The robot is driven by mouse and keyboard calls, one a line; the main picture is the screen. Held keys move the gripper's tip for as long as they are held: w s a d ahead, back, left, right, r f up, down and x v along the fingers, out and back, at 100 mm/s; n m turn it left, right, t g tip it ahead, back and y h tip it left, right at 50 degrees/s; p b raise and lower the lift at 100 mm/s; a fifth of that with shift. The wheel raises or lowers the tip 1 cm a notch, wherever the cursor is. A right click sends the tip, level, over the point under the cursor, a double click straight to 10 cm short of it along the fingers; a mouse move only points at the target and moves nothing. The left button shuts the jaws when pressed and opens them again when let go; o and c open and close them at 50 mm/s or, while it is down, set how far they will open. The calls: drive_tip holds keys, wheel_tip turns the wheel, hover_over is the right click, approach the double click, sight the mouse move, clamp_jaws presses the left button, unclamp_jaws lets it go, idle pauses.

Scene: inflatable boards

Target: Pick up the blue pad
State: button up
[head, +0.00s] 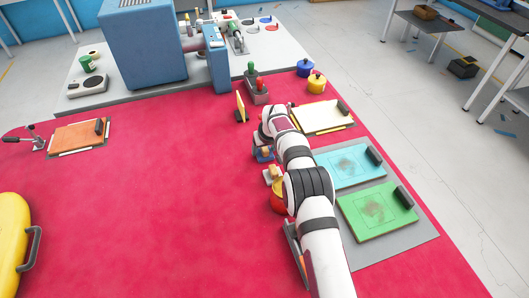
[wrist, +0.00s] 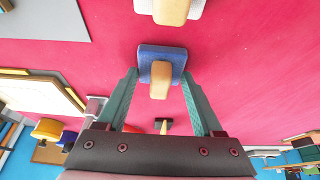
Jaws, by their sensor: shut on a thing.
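The blue pad (wrist: 151,54) is a blue block with a tan wooden handle; it lies between the tips of my gripper (wrist: 160,76) in the wrist view. The two teal fingers are shut on it, one at each side. In the head view the blue pad (head: 263,158) shows only in part, just below the end of my arm, which hides much of it and my gripper's fingers. I cannot tell whether the pad touches the red surface or is slightly above it.
A white pad with a tan handle (head: 271,174) stands close by, with a red and yellow thing beyond it. Trays with cyan (head: 350,165) and green (head: 376,210) boards lie to the right. A small yellow upright piece (head: 241,106) stands behind.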

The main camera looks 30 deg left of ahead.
drive_tip(key=c, duration=0.4)
drive_tip(key=shift+c, duration=0.2)
drive_tip(key=shift+r, duration=0.15)
